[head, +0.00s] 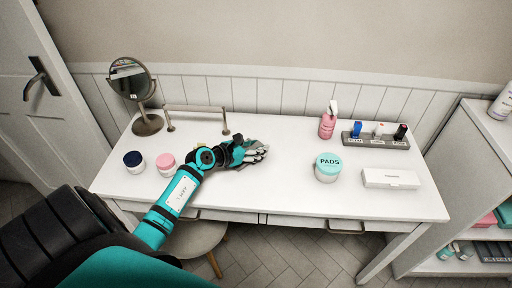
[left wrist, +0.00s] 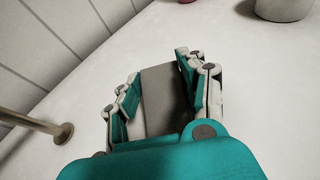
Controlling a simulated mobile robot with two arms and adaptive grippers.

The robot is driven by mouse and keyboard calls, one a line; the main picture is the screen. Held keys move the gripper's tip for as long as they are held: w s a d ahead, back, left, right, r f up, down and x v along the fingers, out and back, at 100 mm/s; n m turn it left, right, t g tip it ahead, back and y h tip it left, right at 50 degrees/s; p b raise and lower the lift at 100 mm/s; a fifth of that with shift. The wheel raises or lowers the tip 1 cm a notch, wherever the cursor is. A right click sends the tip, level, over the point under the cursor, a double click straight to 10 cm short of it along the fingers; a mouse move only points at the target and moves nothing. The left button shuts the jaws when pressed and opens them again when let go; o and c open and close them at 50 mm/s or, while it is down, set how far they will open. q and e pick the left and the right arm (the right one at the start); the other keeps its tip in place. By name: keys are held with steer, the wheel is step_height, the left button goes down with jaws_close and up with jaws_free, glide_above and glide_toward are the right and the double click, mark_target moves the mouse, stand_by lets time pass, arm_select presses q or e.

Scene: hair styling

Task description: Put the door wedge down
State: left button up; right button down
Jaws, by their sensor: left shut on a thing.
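My left gripper (head: 256,153) is over the middle of the white table, just above or at its top. In the left wrist view the left gripper (left wrist: 158,75) is shut on a flat grey piece, the door wedge (left wrist: 164,98), which lies between the fingers. In the head view the fingers hide most of the wedge. I cannot tell whether the wedge touches the table. My right gripper is not in view.
The white table (head: 290,190) has free room right of my left gripper. A pads jar (head: 327,168), a white box (head: 391,178), a pink bottle (head: 328,122) and a grey holder (head: 375,141) stand right. A mirror (head: 132,82), metal rail (head: 193,108) and two jars (head: 166,162) are left.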

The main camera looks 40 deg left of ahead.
arm_select(q)
steer(key=shift+f, duration=0.2)
steer(key=o, duration=1.3)
